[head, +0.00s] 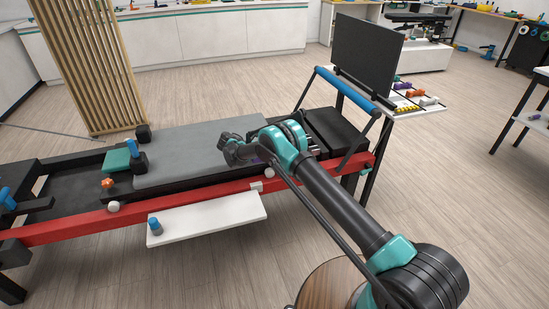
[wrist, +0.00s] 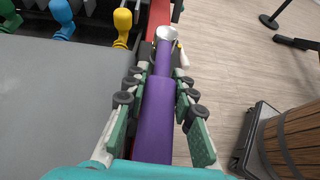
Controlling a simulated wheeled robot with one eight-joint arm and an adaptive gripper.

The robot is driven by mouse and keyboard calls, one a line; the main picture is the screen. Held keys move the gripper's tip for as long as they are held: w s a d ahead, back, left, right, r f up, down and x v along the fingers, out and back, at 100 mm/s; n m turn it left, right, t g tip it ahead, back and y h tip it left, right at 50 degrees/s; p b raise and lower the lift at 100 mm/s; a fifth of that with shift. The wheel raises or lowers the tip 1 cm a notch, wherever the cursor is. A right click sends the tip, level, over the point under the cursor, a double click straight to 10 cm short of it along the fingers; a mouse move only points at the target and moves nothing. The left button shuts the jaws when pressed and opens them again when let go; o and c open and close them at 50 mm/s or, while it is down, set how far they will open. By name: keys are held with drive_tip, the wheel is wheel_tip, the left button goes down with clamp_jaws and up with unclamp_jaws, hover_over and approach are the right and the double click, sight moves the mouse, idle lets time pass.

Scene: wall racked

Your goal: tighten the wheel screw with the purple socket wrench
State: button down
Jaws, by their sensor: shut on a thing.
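The purple socket wrench (wrist: 156,118) lies lengthwise between the fingers of my gripper (wrist: 158,92) in the wrist view. The gripper is shut on its thick purple handle. Its thinner shaft ends in a silver socket (wrist: 166,34) pointing away, over or near the red rail (wrist: 161,12). In the head view my gripper (head: 240,150) is above the grey pad, and the wrench is mostly hidden by the arm. Small pale pieces sit on the red rail's side, one at left (head: 113,206) and one nearer the arm (head: 257,186). I cannot tell which part is the wheel screw.
The grey padded carriage (head: 185,152) lies beside the red rail. A white shelf (head: 207,218) with a blue-topped piece (head: 155,225) juts out in front. Blue, yellow and green hooks (wrist: 122,22) show in the wrist view. A wooden round stool (head: 330,284) stands near my arm.

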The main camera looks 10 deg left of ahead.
drive_tip(key=shift+r, duration=0.1)
drive_tip(key=shift+r, duration=3.3)
drive_tip(key=s+d+n+t+y, duration=0.1)
drive_tip(key=n+y, duration=0.1)
drive_tip(key=s+d+n+t+y, duration=0.1)
drive_tip(key=n+t+y, duration=0.1)
drive_tip(key=n, duration=0.1)
drive_tip(key=s+d+n+t+y, duration=0.1)
drive_tip(key=n+t+y, duration=0.1)
drive_tip(key=shift+s+d+n, duration=0.15)
drive_tip(key=shift+d+n, duration=0.2)
drive_tip(key=shift+n, duration=0.05)
